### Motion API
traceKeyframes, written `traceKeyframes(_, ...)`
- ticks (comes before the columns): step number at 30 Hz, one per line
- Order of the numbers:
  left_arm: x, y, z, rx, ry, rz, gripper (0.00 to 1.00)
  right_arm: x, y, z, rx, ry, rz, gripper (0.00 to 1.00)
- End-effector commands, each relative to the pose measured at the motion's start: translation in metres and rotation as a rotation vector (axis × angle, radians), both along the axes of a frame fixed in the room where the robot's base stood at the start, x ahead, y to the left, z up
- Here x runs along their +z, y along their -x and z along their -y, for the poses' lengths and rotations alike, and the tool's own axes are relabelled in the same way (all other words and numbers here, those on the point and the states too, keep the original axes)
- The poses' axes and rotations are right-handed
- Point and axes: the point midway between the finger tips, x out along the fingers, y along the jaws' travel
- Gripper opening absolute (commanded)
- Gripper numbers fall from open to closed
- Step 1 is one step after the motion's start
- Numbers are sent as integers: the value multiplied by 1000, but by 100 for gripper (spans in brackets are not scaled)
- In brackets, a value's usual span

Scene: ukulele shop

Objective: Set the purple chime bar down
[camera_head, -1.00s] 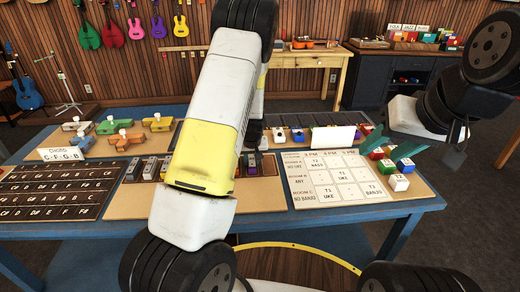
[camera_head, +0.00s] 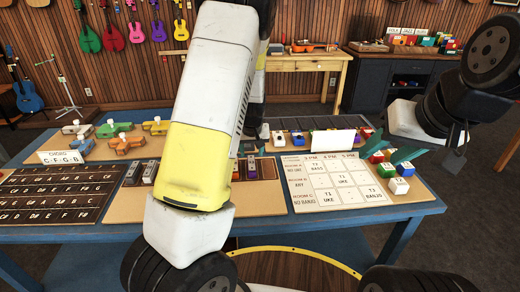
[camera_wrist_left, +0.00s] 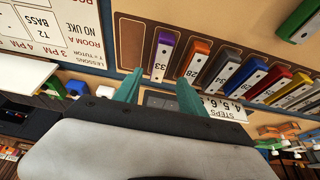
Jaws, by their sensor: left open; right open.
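The purple chime bar (camera_wrist_left: 163,57), marked 33, lies in the brown rack (camera_wrist_left: 129,40) in the left wrist view, at the left end of a row of coloured bars. My left gripper (camera_wrist_left: 158,80) is open, its teal fingers spread either side of the bar's near end. No contact shows, and the height gap is hard to judge. In the head view my left forearm hides this gripper. My right gripper (camera_head: 388,150) is open and empty over the small coloured blocks at the right of the table.
An orange bar (camera_wrist_left: 196,60) is beside the purple one, with several more bars to its right. A "STEPS 4, 5, 6" card (camera_wrist_left: 228,110) stands near the right finger. The lesson board (camera_head: 325,185) lies right of the rack. A white card (camera_head: 332,142) stands behind it.

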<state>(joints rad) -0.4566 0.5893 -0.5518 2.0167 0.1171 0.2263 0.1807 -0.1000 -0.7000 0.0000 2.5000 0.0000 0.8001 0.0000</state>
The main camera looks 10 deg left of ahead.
Motion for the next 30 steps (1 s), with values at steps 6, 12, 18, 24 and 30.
traceKeyframes(6, 26, 10, 3, -1, 1, 0, 48, 0, 0, 0, 0, 0, 0, 48)
traceKeyframes(12, 53, 28, 8, -7, 61, 0, 48, 0, 0, 0, 0, 0, 0, 48)
traceKeyframes(18, 121, 83, 23, -75, 202, 16, 48, 0, 0, 0, 0, 0, 0, 48)
traceKeyframes(24, 189, 157, 34, -186, 268, 69, 48, 0, 0, 0, 0, 0, 0, 48)
traceKeyframes(30, 233, 235, 37, -294, 237, 136, 48, 0, 0, 0, 0, 0, 0, 48)
